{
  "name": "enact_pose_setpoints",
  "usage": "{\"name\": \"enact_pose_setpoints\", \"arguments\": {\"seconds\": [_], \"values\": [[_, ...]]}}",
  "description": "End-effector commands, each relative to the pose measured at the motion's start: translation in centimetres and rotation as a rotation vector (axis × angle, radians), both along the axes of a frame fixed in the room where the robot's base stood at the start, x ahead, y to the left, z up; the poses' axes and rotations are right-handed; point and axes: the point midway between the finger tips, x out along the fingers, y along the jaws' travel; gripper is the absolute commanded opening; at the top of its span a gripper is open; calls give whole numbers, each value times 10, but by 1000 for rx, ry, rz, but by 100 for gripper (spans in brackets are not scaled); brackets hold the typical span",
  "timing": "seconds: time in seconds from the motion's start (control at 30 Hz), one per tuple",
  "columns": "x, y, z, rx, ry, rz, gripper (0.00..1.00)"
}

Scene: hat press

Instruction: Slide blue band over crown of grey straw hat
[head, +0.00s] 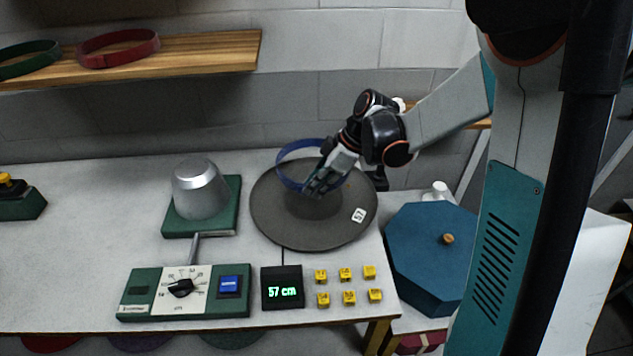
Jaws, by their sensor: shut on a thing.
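The grey straw hat (275,222) lies brim down on the table, with a wide round brim and a small white tag (358,215) reading 57. The blue band (296,147) is a ring at the hat's crown, tilted, with its far side raised. The gripper hides part of the crown and the band's right side. I cannot tell whether the band's lower edge encircles the crown or only rests above it.
A silver hat block (200,190) on a green base stands left of the hat. In front are a green control panel (185,292), a display (283,288) showing 57 cm and several yellow blocks (346,286). A blue octagonal box (432,250) is at right. A wooden shelf (200,55) holds red (117,48) and green bands (28,60).

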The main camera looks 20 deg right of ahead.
Motion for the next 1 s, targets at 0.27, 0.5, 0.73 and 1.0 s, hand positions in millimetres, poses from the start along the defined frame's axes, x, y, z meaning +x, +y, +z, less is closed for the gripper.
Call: {"name": "enact_pose_setpoints", "arguments": {"seconds": [0.27, 0.5, 0.73, 1.0], "values": [[0, 0, -23, 0, 0, 0, 0], [0, 0, -40, 0, 0, 0, 0], [0, 0, -56, 0, 0, 0, 0], [0, 0, -76, 0, 0, 0, 0]]}}
